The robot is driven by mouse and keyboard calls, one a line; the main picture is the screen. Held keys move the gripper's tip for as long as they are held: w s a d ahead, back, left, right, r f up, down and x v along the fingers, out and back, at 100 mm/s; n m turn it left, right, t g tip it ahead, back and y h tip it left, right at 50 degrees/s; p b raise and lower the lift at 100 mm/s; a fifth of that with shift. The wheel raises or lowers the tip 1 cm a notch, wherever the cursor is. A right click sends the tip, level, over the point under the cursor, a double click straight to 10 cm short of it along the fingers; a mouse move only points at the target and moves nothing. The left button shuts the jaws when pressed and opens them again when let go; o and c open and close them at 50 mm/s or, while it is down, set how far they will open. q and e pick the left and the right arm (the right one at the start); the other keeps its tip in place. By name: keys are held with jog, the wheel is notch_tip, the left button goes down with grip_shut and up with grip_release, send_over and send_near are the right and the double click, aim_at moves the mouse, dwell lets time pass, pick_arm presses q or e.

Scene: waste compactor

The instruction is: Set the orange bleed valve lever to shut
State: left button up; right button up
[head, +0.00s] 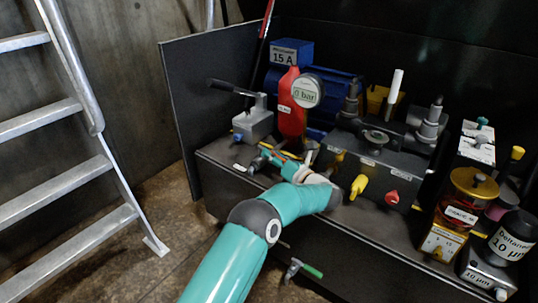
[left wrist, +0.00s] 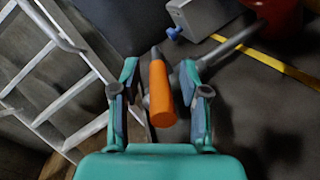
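The orange bleed valve lever (left wrist: 162,95) shows in the left wrist view as an orange cylindrical grip with a dark, narrow end. It lies between the two fingers of my left gripper (left wrist: 159,72), with a gap visible on each side. The fingers are open. In the head view my left gripper (head: 270,158) is at the front of the bench top. It and my arm hide most of the lever and the valve body. My right gripper is not in view.
A grey block with a black handle (head: 253,122) and a red part with a gauge (head: 307,91) stand behind my gripper. A yellow knob (head: 359,186) and a red knob (head: 392,197) are to the right. A metal ladder (head: 75,190) stands left.

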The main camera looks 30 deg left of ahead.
pick_arm(q)
jog(key=v, duration=1.2)
jog(key=shift+f, duration=0.15)
